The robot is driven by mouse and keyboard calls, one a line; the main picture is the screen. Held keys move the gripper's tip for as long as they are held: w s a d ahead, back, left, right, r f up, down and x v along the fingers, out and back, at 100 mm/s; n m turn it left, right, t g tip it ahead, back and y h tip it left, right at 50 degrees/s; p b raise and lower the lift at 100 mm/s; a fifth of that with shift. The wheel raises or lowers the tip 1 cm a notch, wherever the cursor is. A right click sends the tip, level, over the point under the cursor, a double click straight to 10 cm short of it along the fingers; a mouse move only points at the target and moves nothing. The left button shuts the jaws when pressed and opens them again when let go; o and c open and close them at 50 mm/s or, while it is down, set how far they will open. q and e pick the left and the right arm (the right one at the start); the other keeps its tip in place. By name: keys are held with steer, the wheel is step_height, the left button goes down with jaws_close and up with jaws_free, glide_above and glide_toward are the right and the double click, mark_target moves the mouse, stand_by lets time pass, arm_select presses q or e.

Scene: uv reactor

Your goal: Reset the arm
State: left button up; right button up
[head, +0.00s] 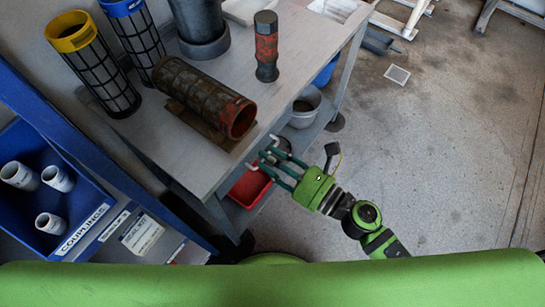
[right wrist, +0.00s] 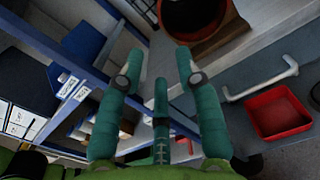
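My right gripper (head: 267,160) is open and empty, with its teal fingers spread, beside the front right edge of the grey workbench (head: 190,150). It also shows in the right wrist view (right wrist: 160,66), with nothing between the fingers. My right arm reaches in from the lower right of the head view. A rusty mesh cartridge with a red end ring (head: 205,97) lies on a brown block on the bench, apart from the fingers. Its open end (right wrist: 195,14) shows at the top of the right wrist view. My left gripper is not in view.
Yellow-topped (head: 92,65) and blue-topped (head: 137,40) cartridges, a dark pot (head: 203,30) and a red-black cylinder (head: 266,48) stand on the bench. A red bin (head: 250,187) and grey bucket (head: 305,106) sit below. A blue couplings rack (head: 100,165) is left. Floor right is mostly clear.

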steer(key=shift+f, duration=0.1)
steer(key=w+d+f+m+t+h, duration=0.1)
steer(key=w+d+f+m+h, duration=0.2)
steer(key=f+m, duration=0.35)
steer(key=d+f+m+h, duration=0.2)
steer(key=d+f+m, duration=0.2)
steer(key=f+m, duration=0.3)
steer(key=s+d+f+m+g+h, duration=0.1)
steer(key=s+d+f+m+h, duration=0.2)
steer(key=f+m, duration=0.4)
steer(key=s+d+f+m+g+h, duration=0.1)
steer(key=s+d+f+m+h, duration=0.2)
steer(key=d+f, duration=0.5)
steer(key=s+d+f+m+g+h, duration=0.1)
steer(key=s+f+m+g, duration=0.3)
steer(key=s+f+m, duration=0.5)
steer(key=s+d+f+m+g+h, duration=0.2)
steer(key=s+f+m+g, duration=0.3)
steer(key=s, duration=1.1)
step_height(320, 180, down, 4)
steer(key=m, duration=0.4)
steer(key=shift+s+d, duration=0.2)
steer(key=shift+d, duration=0.05)
